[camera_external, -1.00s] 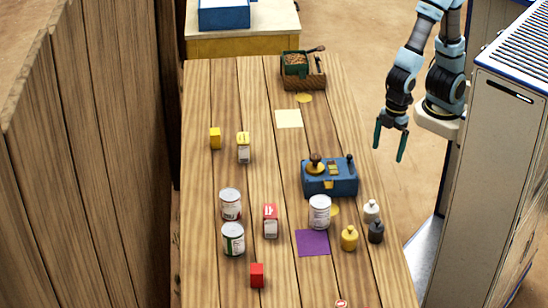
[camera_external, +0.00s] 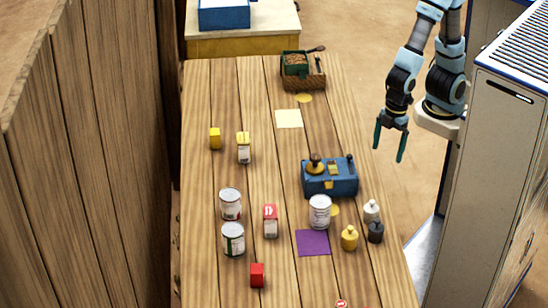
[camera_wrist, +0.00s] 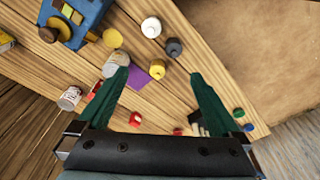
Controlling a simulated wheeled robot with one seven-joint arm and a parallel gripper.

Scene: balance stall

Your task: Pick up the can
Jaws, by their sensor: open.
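Three cans stand upright on the wooden table. One can (camera_external: 319,212) is by the purple square, right of the other two. A second can (camera_external: 230,204) stands left of the red-and-white carton, and a third can (camera_external: 233,239) with a green band is just in front of it. My gripper (camera_external: 389,146) is open and empty, off the table's right edge, apart from all cans.
A blue box with fittings (camera_external: 330,184) stands behind the right can. Yellow (camera_external: 349,238), white (camera_external: 371,211) and black (camera_external: 376,232) bottle-like weights stand to its right. A red-and-white carton (camera_external: 270,221) and red cube (camera_external: 257,274) are nearby. The table's far middle is mostly clear.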

